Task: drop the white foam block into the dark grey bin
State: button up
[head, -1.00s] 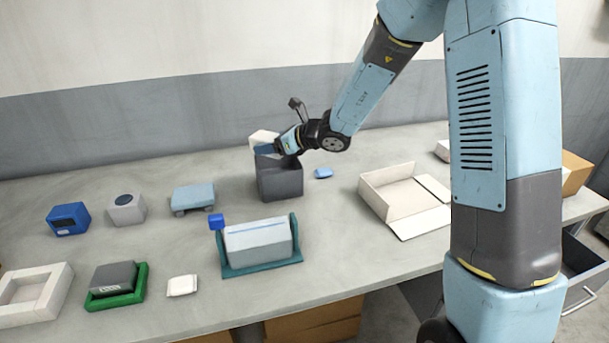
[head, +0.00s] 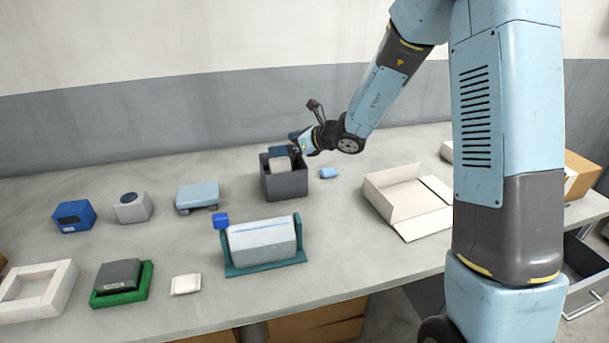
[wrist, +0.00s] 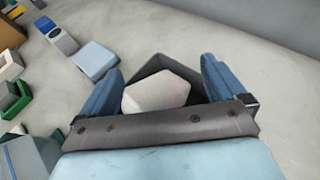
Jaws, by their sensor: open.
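The white foam block (head: 280,164) is inside the dark grey bin (head: 286,187), with its top showing near the rim. In the wrist view the block (wrist: 156,91) lies between my two blue fingers, within the bin's walls (wrist: 158,65). My gripper (head: 294,141) is open just above the back of the bin. Its fingers are apart from the block on both sides. The bin's floor and the lower part of the block are hidden.
A small blue piece (head: 329,173) lies just right of the bin. A teal cradle with a grey box (head: 262,241) stands in front. An open cardboard box (head: 406,201) is further right. A light blue block (head: 197,197) is to the left.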

jog(key=shift+s+d+r, duration=0.1)
jog(key=shift+s+d, duration=0.15)
jog(key=shift+s, duration=0.05)
jog(key=v, duration=1.2)
jog(key=shift+d, duration=0.4)
jog(key=shift+s+r, duration=0.15)
jog(key=s+d+r+n+g+h, duration=0.1)
jog(key=s+r+n+g, duration=0.15)
jog(key=s+n, duration=0.45)
jog(key=s+d+r+n+g+h, duration=0.1)
jog(key=s+r+n+h, duration=0.1)
jog(key=s+r+n, duration=0.35)
jog(key=s+d+r+n+t+h, duration=0.2)
jog(key=s+d+r+n+h, duration=0.1)
jog(key=s+d+n+h, duration=0.5)
jog(key=s+d+n, duration=0.3)
jog(key=s+d, duration=0.3)
jog(key=s, duration=0.2)
jog(key=shift+s+d+n, duration=0.3)
jog(key=shift+d+n, duration=0.05)
jog(key=shift+c, duration=0.4)
